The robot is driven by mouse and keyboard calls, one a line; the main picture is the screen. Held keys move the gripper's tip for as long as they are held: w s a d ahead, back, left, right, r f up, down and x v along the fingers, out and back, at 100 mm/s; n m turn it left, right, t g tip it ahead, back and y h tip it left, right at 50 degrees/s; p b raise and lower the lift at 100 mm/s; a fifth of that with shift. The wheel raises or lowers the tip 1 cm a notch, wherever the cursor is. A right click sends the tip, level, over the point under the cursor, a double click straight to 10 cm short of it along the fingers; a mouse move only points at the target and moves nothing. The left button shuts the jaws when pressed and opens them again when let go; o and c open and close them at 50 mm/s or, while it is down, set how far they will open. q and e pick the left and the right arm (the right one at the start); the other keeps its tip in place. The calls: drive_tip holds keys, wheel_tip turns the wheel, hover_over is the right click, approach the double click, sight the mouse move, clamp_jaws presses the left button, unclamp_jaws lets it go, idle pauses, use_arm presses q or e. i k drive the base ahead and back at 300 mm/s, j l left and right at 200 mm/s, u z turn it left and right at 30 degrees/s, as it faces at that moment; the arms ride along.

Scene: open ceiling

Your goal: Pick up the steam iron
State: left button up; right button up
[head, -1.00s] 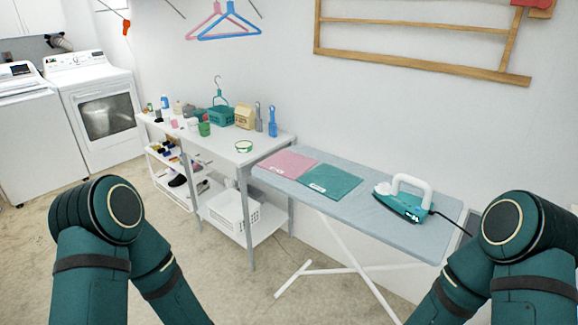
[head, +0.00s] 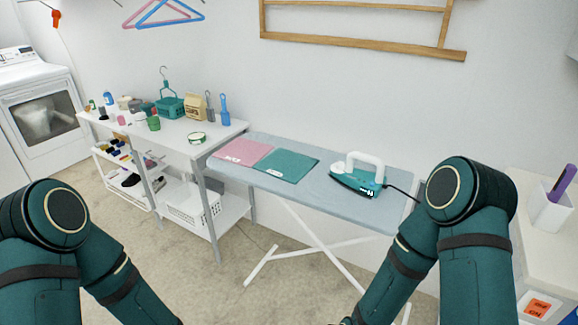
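The steam iron (head: 357,179), teal with a white handle, stands on the right part of the blue-grey ironing board (head: 318,195). Its dark cord runs to the right and passes behind my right arm. My two teal arms come in at the lower left and lower right. Both grippers lie outside the picture, so neither is seen at the iron.
A pink cloth (head: 243,151) and a teal cloth (head: 286,166) lie flat on the board. A white shelf table (head: 178,137) with bottles and baskets stands at left. A counter (head: 535,240) with a white holder is at right. Bare floor lies in front.

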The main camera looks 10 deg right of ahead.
sight(358, 182)
drive_tip(key=i+j, duration=0.4)
drive_tip(key=i+j+z, duration=0.4)
drive_tip(key=i+j, duration=0.4)
